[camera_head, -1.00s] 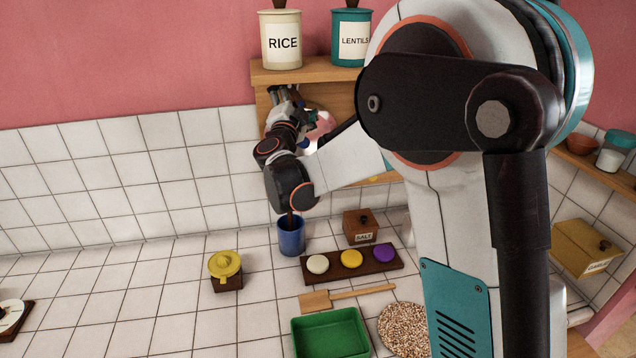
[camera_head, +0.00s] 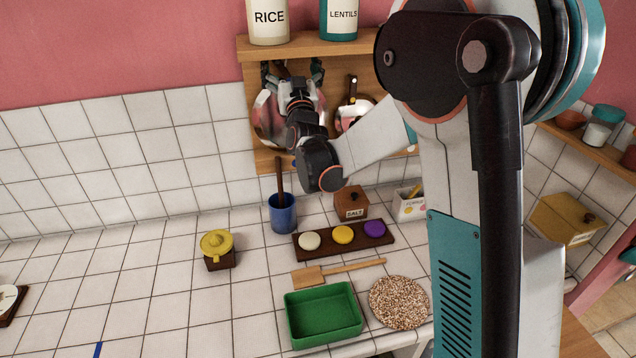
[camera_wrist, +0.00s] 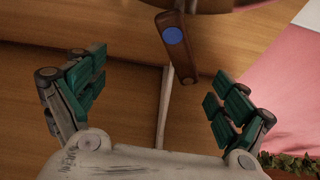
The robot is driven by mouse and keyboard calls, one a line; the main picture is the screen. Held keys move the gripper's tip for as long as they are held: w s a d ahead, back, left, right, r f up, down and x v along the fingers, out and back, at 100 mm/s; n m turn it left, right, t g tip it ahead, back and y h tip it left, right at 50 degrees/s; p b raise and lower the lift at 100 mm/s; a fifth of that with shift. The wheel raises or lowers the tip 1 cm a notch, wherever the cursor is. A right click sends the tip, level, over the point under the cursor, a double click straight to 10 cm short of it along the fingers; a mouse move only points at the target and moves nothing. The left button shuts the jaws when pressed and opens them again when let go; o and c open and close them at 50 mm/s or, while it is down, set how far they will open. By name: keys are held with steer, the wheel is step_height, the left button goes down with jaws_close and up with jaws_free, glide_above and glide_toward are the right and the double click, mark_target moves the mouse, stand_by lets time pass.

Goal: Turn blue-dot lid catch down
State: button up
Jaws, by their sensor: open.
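In the wrist view, a brown strip-shaped catch with a blue dot (camera_wrist: 173,35) hangs from the top middle, slightly tilted, its rounded lower end free. A curved edge, perhaps the lid's rim, shows behind its top. My gripper (camera_wrist: 157,100) is open and empty, with its teal-padded fingers to either side and below the catch, not touching it. In the head view my gripper (camera_head: 292,75) is in front of the left shiny round lid or pan (camera_head: 265,122) on the wooden backboard. There the arm hides the blue-dot catch.
A second round lid or pan (camera_head: 350,115) with a brown strip hangs to the right. The rice (camera_head: 268,20) and lentils (camera_head: 343,20) canisters stand on the shelf (camera_head: 305,45) above. Below are a blue cup (camera_head: 283,215) with a brown handle, a salt box (camera_head: 350,205) and a green tray (camera_head: 322,315).

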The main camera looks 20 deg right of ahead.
steer(key=s+f+n+g+y+b, duration=0.1)
steer(key=s+f+g, duration=0.2)
steer(key=s, duration=0.6)
steer(key=s+a+f+n+g+y+b, duration=0.1)
steer(key=s+f+g+b, duration=0.1)
steer(key=s+f, duration=0.6)
steer(key=s+a+f+g+y+b, duration=0.1)
steer(key=s+f+g, duration=0.4)
steer(key=s, duration=0.7)
steer(key=shift+f+n, duration=0.15)
steer(key=shift+n, duration=0.25)
steer(key=shift+s, duration=0.1)
steer(key=shift+c, duration=0.2)
